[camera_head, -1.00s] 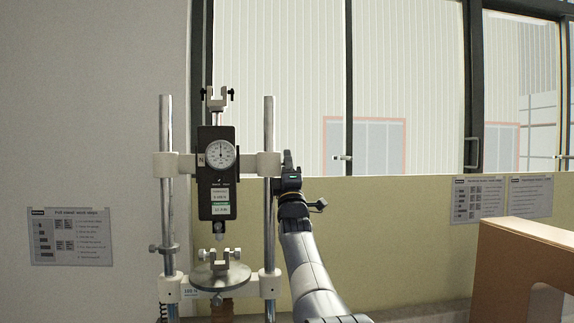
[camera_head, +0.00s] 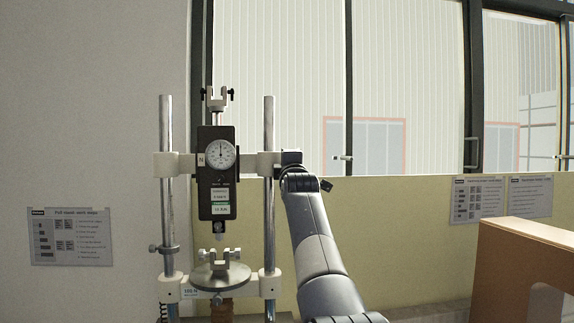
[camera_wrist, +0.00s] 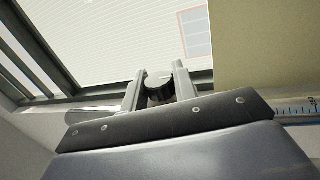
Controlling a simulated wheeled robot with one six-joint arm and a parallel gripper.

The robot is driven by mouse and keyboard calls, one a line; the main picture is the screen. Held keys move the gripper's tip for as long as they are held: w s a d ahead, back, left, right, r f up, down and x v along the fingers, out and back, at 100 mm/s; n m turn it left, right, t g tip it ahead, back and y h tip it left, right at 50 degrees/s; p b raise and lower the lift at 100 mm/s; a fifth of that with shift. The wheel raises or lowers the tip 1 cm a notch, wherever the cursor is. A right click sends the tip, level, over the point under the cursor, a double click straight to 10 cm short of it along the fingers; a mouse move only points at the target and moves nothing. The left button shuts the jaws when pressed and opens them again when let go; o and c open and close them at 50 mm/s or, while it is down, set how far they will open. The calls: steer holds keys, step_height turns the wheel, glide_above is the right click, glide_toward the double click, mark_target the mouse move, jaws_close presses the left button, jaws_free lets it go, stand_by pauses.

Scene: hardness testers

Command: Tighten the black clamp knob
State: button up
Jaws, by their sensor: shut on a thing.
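The tester (camera_head: 217,172) stands upright with a dial gauge between two steel posts. The black clamp knob (camera_wrist: 159,90) shows in the wrist view as a round dark cap between my two fingers. My gripper (camera_wrist: 159,80) is shut on it, with one finger on each side. In the head view my gripper (camera_head: 291,158) is at the right end of the white crosshead (camera_head: 268,164), beside the right post. There my own wrist hides the knob and most of the fingers.
A round table with a small vise (camera_head: 220,272) sits below the gauge. A collar with a knob (camera_head: 163,249) is on the left post. A window and a low yellowish wall (camera_head: 400,220) lie behind.

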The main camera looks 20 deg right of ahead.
steer(key=shift+r+g, duration=0.1)
steer(key=shift+g, duration=0.8)
steer(key=shift+f+g+y, duration=0.25)
steer(key=shift+g+y, duration=0.05)
steer(key=o, duration=0.9)
steer(key=shift+o, duration=0.2)
steer(key=shift+r, duration=0.1)
steer(key=shift+s+a+b, duration=0.2)
steer(key=shift+s+b, duration=0.45)
steer(key=shift+b, duration=0.1)
steer(key=b+v, duration=0.5)
steer(key=v, duration=0.4)
steer(key=shift+s, duration=0.25)
